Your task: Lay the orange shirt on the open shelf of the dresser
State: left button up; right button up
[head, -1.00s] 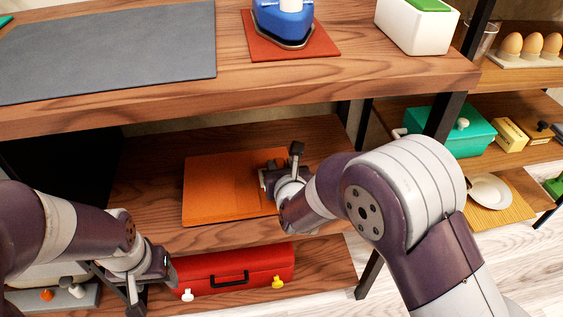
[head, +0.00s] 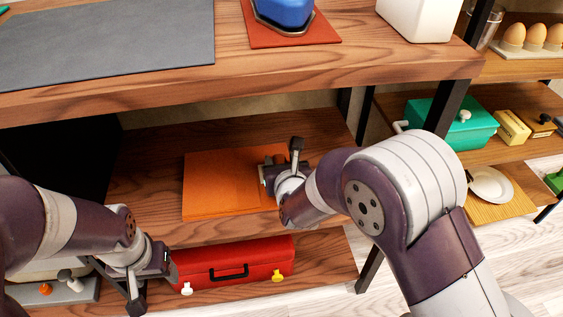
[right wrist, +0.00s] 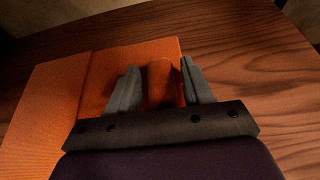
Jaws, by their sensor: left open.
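The orange shirt (head: 215,190) lies folded and flat on the open middle shelf (head: 150,150) of the wooden dresser, below its top. My right gripper (head: 268,172) is at the shirt's right part, low over the shelf. In the right wrist view its two fingers (right wrist: 160,88) stand close on either side of a raised orange ridge of the shirt (right wrist: 102,78), which seems pinched between them. My left gripper (head: 165,262) is open and empty at the lower left, in front of the dresser and apart from the shirt.
A red case (head: 232,266) stands on the lower shelf. The dresser top (head: 280,80) overhangs the shirt. A dark panel (head: 65,160) closes off the left side. A rack at right holds a teal box (head: 455,130) and a plate (head: 490,185). The shelf behind the shirt is bare.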

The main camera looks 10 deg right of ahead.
jog(key=shift+o, duration=0.7)
jog(key=shift+s, duration=0.1)
